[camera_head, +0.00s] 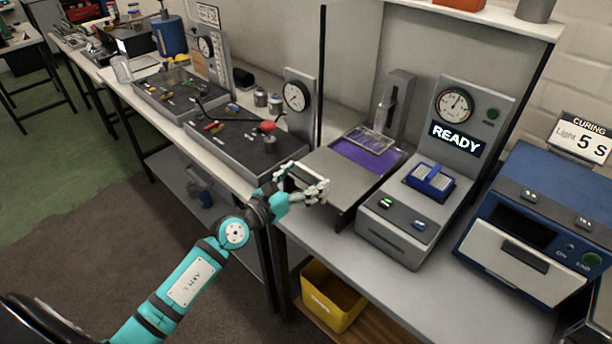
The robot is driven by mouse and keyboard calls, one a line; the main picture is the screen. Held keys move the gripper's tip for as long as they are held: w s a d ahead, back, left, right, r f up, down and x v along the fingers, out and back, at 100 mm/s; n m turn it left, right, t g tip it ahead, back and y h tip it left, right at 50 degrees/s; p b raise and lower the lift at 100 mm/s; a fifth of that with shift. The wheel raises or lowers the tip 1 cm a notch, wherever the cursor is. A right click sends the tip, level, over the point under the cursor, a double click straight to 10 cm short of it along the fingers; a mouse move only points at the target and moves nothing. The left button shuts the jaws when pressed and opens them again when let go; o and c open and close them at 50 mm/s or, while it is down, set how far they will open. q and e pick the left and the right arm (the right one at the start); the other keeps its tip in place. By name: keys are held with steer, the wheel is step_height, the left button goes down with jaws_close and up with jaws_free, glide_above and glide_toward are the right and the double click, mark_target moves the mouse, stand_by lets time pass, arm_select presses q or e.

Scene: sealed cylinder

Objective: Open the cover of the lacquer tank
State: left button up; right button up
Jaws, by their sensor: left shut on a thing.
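The lacquer tank (401,153) stands in the middle of the bench, low and grey. Purple lacquer (351,155) shows in its open part at the back. A flat grey cover (343,181) lies over the front part of the tank. My left gripper (318,190) is at the cover's front left edge and is shut on it; the fingers hide the exact grip point. My right gripper is not in view.
A wire rack (371,140) hangs over the lacquer below an upright lift (394,103). To the right stand a grey machine reading READY (395,232) and a blue curing box (556,187). Tool trays (245,148) lie to the left. A yellow bin (329,297) is below.

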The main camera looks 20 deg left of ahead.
arm_select(q)
steer(key=o, duration=1.5)
steer(key=v, duration=1.2)
steer(key=shift+w, duration=0.1)
